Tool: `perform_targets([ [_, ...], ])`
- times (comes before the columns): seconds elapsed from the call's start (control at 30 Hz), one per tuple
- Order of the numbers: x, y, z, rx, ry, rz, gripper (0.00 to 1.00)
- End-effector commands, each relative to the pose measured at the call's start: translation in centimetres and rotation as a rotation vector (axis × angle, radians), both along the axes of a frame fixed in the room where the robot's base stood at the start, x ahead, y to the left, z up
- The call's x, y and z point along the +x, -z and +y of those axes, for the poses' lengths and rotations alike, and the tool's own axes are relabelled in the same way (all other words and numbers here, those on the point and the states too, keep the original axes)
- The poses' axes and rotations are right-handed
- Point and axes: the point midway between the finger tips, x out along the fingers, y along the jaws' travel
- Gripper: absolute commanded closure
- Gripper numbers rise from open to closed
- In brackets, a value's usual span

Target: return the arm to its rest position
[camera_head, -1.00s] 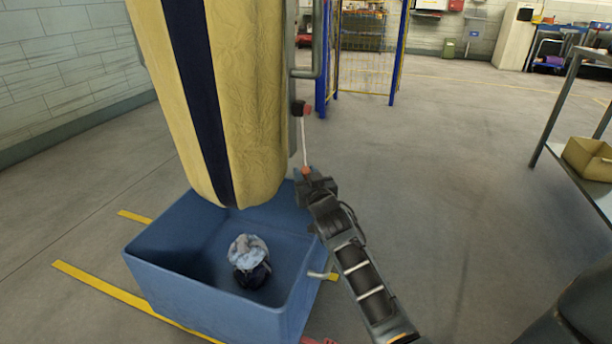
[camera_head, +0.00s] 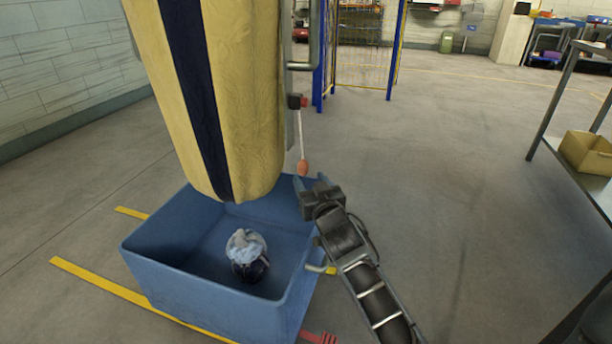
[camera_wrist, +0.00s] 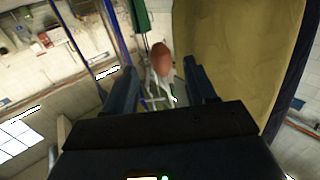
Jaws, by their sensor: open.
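My gripper (camera_head: 310,184) is open, just below and right of an orange-tipped pull handle (camera_head: 303,167) that hangs on a thin cord from a small red and dark fitting. In the wrist view the orange-brown knob (camera_wrist: 162,60) shows beyond and between my two open fingers (camera_wrist: 160,84), with nothing held. A yellow sling bag (camera_head: 258,110) with a dark blue stripe hangs left of the handle. It also shows at the right of the wrist view (camera_wrist: 225,60). Its lower end hangs over a blue bin (camera_head: 200,300) holding a pale blue and dark bundle (camera_head: 246,254).
A metal post with a rail (camera_head: 314,50) stands right of the bag. A grey table (camera_head: 570,165) with a yellow box (camera_head: 586,152) is at the right. A blue-framed yellow mesh fence (camera_head: 360,50) stands behind. The floor (camera_head: 450,180) between the post and table is clear.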

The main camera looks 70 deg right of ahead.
Motion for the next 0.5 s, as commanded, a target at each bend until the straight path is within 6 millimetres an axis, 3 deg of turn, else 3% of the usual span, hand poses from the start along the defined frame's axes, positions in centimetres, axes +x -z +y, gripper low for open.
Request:
perform_targets([
  [0.2,-1.1,-0.01,1.26,0.0,0.0,0.0,0.44],
  [0.5,-1.15,-0.03,1.35,-0.001,0.0,-0.001,0.44],
])
